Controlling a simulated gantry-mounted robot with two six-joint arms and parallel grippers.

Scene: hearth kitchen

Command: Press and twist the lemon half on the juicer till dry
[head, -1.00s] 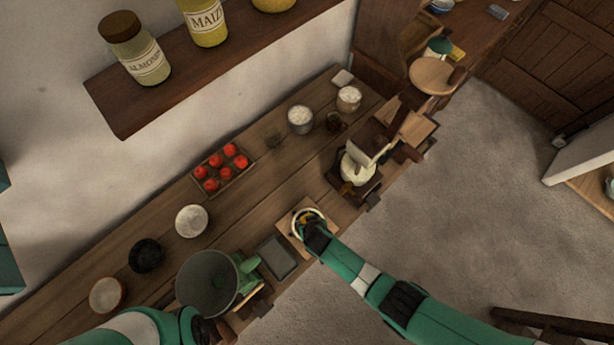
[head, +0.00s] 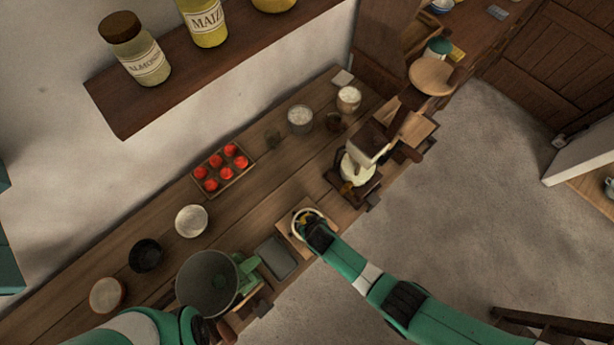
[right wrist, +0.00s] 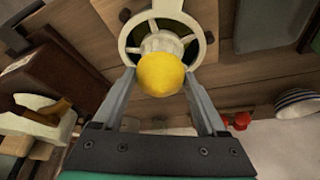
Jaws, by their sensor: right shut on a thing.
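The juicer (head: 297,212) sits on a pale board at the counter's front edge, partly hidden by my right gripper (head: 308,226). In the right wrist view, the juicer's white spoked ring (right wrist: 127,38) surrounds a pale central cone. The yellow lemon half (right wrist: 161,76) is between the two fingers of my right gripper (right wrist: 160,82), which is shut on it. The lemon overlaps the near part of the cone; whether they touch is unclear. My left arm comes in at the lower left; its gripper (head: 212,328) is dark and partly cut off, its jaws unclear.
A grey pot (head: 207,283) and a dark flat slab (head: 276,258) lie left of the juicer. A cream-coloured machine (head: 358,168) stands to its right. A tray of red fruit (head: 222,168) and several bowls are farther back. Open floor lies in front.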

